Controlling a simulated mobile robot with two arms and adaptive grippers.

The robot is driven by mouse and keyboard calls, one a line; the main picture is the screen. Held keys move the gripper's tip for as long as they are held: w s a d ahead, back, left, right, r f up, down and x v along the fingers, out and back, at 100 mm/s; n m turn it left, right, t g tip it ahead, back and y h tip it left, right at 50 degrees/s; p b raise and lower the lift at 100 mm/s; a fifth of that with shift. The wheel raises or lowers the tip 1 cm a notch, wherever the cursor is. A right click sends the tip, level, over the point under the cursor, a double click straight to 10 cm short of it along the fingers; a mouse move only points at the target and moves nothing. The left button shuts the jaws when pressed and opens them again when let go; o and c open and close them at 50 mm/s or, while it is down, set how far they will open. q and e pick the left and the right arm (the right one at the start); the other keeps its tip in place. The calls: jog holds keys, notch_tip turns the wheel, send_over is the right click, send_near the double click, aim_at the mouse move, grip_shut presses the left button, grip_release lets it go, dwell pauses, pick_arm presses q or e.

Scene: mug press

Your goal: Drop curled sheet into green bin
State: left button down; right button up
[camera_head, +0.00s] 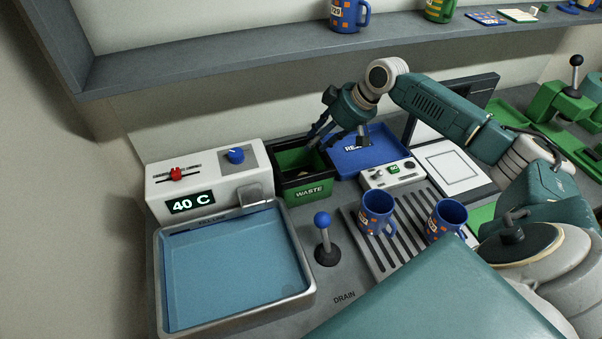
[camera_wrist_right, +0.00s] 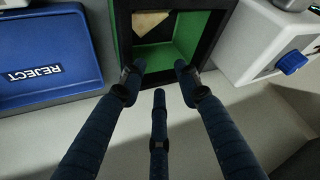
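The green-lined bin marked WASTE (camera_head: 309,192) has a black rim and stands between the white control box and the blue tray. My right gripper (camera_head: 315,142) hangs over its back edge. In the right wrist view the gripper (camera_wrist_right: 159,82) has its three dark fingers spread, with nothing between them. A tan sheet (camera_wrist_right: 151,22) lies inside the bin in that view, beyond the fingertips and only partly visible. The bin's green inner wall (camera_wrist_right: 154,57) shows below the sheet. My left gripper is not in view.
A blue tray marked REJECT (camera_head: 376,158) is right of the bin. A control box reading 40 C (camera_head: 207,178) and a water basin (camera_head: 235,268) are left. Two blue mugs (camera_head: 377,212) (camera_head: 446,219) stand on the drain grate. A blue-knobbed lever (camera_head: 323,221) rises in front.

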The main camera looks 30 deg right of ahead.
jog(key=v, duration=0.8)
jog(key=shift+r, duration=0.2)
jog(key=shift+d, duration=0.1)
jog(key=shift+s+f, duration=0.1)
